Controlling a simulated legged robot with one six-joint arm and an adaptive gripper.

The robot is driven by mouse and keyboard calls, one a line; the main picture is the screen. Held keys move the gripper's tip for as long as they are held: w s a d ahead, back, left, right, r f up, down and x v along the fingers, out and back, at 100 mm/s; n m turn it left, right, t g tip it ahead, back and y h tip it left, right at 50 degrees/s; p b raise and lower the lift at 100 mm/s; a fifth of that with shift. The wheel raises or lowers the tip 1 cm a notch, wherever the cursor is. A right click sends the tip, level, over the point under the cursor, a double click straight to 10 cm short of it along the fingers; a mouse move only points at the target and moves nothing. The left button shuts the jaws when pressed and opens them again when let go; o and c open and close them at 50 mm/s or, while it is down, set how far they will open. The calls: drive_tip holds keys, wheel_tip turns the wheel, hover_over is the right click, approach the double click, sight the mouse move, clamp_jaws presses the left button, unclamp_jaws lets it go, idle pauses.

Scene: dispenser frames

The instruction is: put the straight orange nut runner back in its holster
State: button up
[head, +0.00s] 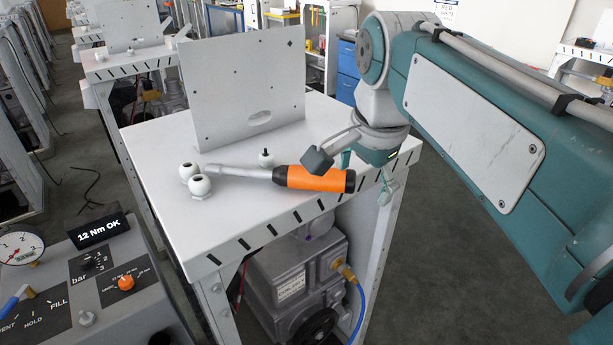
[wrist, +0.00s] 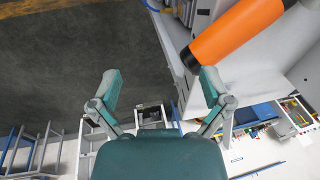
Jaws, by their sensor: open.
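The straight orange nut runner (head: 314,179) lies across the white bench top, with its grey shaft to the left and its black end to the right near the bench's front edge. In the wrist view its orange body (wrist: 232,32) crosses the top right corner. My gripper (head: 352,174) is open by the black end, with one finger behind the orange body. I cannot make out a holster in either view.
White ball-shaped fittings (head: 194,178) stand near the shaft's left end, and a small black-topped peg (head: 266,158) behind it. An upright grey panel (head: 243,88) stands at the back of the bench. A control box (head: 107,285) reading "12 Nm OK" is at lower left.

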sight(306, 176)
drive_tip(key=w+a+r+m, duration=0.1)
drive_tip(key=w+a+m, duration=0.1)
drive_tip(key=w+a+r+m+g, duration=0.1)
drive_tip(key=w+a+r+m, duration=0.1)
drive_tip(key=m, duration=0.1)
drive_tip(key=w+a+r+m+g, duration=0.1)
drive_tip(key=w+a+r+m, duration=0.1)
drive_tip(key=w+m, duration=0.1)
drive_tip(key=shift+w+a+r, duration=0.1)
drive_tip(key=shift+a+r, duration=0.05)
drive_tip(key=shift+a, duration=0.05)
drive_tip(key=shift+w+a+r+m+g, duration=0.2)
drive_tip(key=shift+w+a+m+g, duration=0.2)
drive_tip(key=shift+m, duration=0.2)
wheel_tip(306, 176, down, 11)
drive_tip(key=shift+a+r, duration=0.1)
drive_tip(key=shift+a, duration=0.05)
drive_tip(key=shift+c, duration=0.3)
clamp_jaws()
